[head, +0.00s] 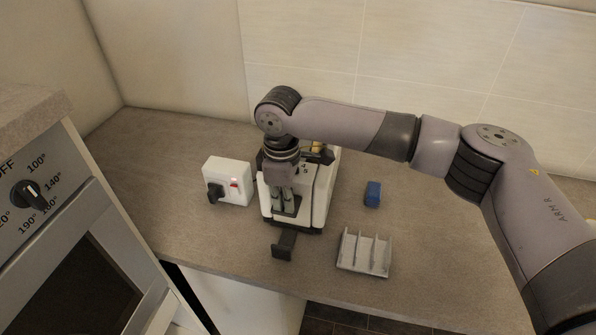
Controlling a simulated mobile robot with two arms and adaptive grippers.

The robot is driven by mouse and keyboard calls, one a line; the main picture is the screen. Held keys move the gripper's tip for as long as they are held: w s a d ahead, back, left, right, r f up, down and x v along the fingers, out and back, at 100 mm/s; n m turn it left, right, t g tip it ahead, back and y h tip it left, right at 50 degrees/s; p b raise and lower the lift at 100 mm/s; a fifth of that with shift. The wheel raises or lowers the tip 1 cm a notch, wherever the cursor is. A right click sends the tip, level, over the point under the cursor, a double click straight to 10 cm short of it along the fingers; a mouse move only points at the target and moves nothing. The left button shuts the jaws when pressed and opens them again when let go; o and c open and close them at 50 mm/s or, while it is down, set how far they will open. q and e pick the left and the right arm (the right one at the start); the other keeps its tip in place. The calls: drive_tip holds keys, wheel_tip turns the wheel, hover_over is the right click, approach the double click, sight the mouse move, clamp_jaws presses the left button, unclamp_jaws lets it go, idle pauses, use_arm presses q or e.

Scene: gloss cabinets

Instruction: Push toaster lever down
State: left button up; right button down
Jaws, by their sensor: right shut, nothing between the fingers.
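The white toaster (320,196) with a dark base stands on the counter, partly hidden behind my right arm and gripper. A yellowish piece (317,147), perhaps bread, shows at its top. My right gripper (284,204) points down at the toaster's near left end, shut and empty. It overlaps that end in the picture; I cannot tell whether it touches. A dark bracket-like piece (284,241) sticks out low in front of the toaster; I cannot tell if it is the lever. No lever shows clearly. My left gripper is not in view.
A white socket box (234,173) with a black plug and a red switch stands left of the toaster. A blue block (373,194) and a pale slotted rack (365,252) lie to the right. An oven (60,235) is at left. The counter (432,226) is clear at right.

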drive_tip(key=shift+f+b, duration=0.45)
drive_tip(key=shift+f, duration=1.55)
wheel_tip(320, 180, up, 11)
drive_tip(key=p, duration=1.1)
drive_tip(key=shift+f, duration=0.1)
drive_tip(key=shift+r, duration=0.9)
